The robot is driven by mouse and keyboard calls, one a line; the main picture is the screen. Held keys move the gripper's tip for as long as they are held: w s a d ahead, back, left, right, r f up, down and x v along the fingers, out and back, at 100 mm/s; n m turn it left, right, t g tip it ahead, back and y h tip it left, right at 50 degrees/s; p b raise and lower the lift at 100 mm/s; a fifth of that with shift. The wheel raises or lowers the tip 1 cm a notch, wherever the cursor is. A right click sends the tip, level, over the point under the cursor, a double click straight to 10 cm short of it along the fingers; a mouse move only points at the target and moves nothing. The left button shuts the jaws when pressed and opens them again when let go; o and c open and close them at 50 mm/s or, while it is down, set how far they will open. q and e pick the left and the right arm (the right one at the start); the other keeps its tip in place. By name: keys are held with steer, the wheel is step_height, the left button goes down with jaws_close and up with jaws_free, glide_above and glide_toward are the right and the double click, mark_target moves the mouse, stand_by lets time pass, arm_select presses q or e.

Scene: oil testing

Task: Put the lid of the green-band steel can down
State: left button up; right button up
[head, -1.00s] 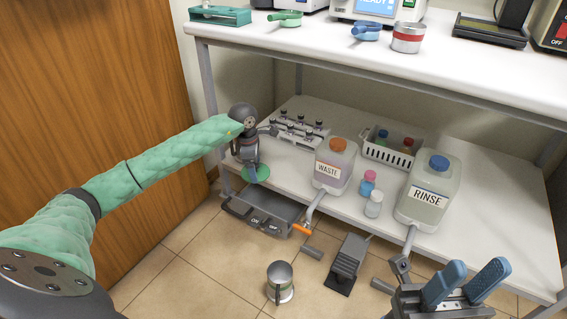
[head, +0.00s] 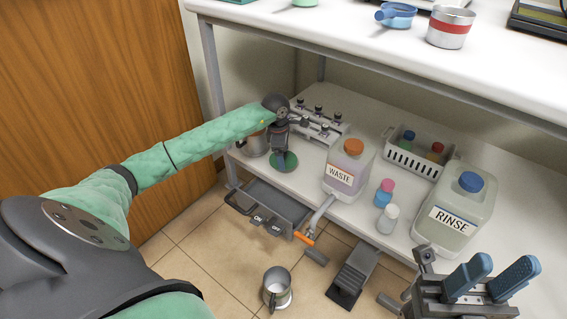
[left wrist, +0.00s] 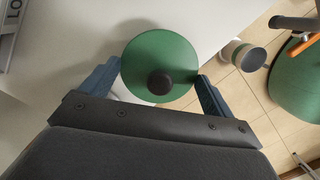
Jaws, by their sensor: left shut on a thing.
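My left gripper (head: 282,150) is shut on the green round lid (head: 284,163) at the left front corner of the lower shelf. In the left wrist view the green lid (left wrist: 148,48) with its dark knob lies between the blue fingers (left wrist: 160,82). I cannot tell whether the lid touches the shelf. The steel can (head: 277,290) stands upright and open on the floor; it also shows in the left wrist view with its green band (left wrist: 236,48). My right gripper (head: 488,281) is open and empty at the lower right.
On the lower shelf (head: 300,158), a steel vessel (head: 254,146) stands left of the lid. A rack (head: 318,124) is behind; the WASTE jug (head: 348,172), small bottles (head: 383,193), white basket (head: 412,160) and RINSE jug (head: 452,215) are rightward.

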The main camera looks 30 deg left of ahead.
arm_select(q)
steer(key=shift+f+b, duration=0.45)
steer(key=shift+f, duration=1.35)
steer(key=shift+f, duration=0.1)
steer(key=o, duration=0.7)
steer(key=shift+o, duration=0.2)
step_height(320, 180, up, 12)
steer(key=a+p, duration=0.1)
steer(key=p, duration=0.2)
steer(key=shift+s+a, duration=0.15)
steer(key=shift+s, duration=0.2)
